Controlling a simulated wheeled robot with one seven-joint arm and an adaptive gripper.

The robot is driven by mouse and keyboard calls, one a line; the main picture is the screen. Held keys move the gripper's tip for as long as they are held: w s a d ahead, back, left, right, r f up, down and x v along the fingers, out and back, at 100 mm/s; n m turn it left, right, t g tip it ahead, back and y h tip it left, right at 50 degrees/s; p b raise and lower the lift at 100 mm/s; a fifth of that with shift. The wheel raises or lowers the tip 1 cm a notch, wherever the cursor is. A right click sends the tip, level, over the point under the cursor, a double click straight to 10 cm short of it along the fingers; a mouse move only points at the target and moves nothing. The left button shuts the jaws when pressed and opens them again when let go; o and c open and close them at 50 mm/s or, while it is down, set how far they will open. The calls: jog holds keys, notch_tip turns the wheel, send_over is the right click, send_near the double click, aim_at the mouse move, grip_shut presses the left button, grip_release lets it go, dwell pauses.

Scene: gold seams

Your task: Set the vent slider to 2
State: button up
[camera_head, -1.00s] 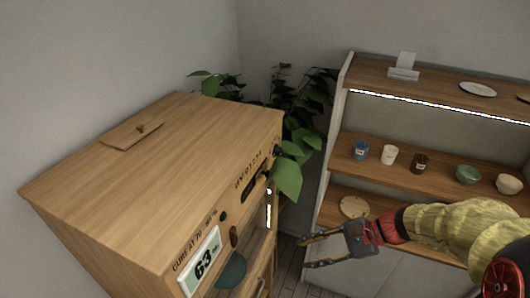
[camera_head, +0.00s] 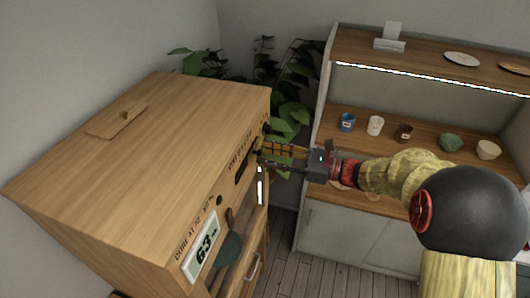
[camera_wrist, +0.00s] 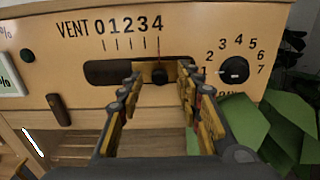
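The scale above reads VENT 0 1 2 3 4, and the knob sits below the 4 mark. In the wrist view my gripper (camera_wrist: 160,81) is open, with one finger on each side of the knob. Whether either finger touches it I cannot tell. In the head view my gripper (camera_head: 268,154) is at the cabinet's front, and its fingers partly cover the slot area.
A round black dial (camera_wrist: 234,70) numbered 1 to 7 is right of the slot. Plant leaves (camera_wrist: 278,125) hang close on the right. A shelf with cups (camera_head: 375,126) stands behind my arm.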

jog(key=shift+x, duration=0.8)
jog(key=c, duration=0.3)
grip_shut()
jog(key=shift+s, duration=0.1)
